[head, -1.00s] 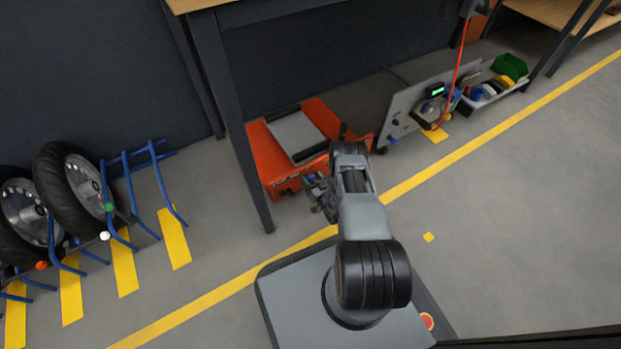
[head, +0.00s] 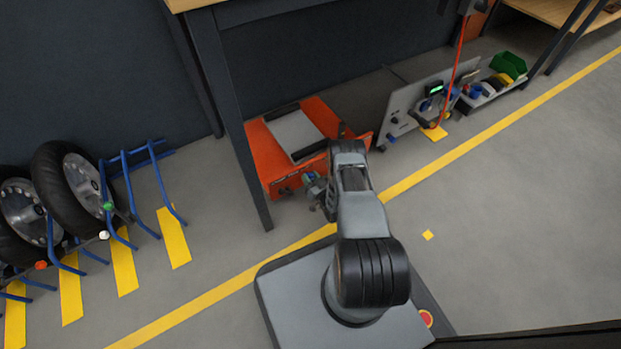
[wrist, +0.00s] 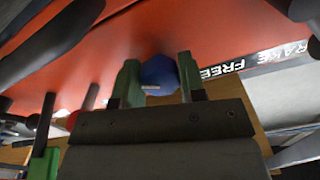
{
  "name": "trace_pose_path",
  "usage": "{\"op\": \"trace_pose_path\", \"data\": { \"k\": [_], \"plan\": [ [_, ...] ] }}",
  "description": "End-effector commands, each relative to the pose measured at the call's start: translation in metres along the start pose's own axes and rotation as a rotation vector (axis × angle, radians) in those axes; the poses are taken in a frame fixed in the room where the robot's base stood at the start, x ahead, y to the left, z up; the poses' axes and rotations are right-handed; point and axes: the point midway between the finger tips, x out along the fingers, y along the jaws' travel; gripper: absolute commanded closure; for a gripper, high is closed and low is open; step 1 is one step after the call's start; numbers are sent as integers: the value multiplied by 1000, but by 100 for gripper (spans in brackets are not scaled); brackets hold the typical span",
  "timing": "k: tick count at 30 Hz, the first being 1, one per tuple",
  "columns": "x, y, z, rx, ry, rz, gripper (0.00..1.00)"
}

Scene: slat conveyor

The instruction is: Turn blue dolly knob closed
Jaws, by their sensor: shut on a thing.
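The blue knob (wrist: 160,74) is round, with a small pale label, and sits against the orange dolly (wrist: 200,28) in the wrist view. My gripper (wrist: 158,80) has its two green fingers on either side of the knob and is shut on it. Lettering reading "FREE" shows on a black-and-white strip to the right of the knob. In the head view the orange dolly (head: 259,150) stands low under the table, with a grey pad on top. My gripper (head: 315,188) is at its front face. The knob is too small to make out clearly there.
A dark table leg (head: 240,130) stands just left of the dolly. A grey panel cart (head: 407,107) is to its right. Blue racks (head: 133,185) with motorcycle wheels (head: 72,190) are at the left. The floor at the right is clear.

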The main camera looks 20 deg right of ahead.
Motion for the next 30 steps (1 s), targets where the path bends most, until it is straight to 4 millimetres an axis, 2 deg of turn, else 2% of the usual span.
{"op": "trace_pose_path", "data": {
  "k": [8,30],
  "plan": [
    [-1,0,0,172,-1,1,86],
    [-1,0,0,860,-1,2,86]
  ]
}}
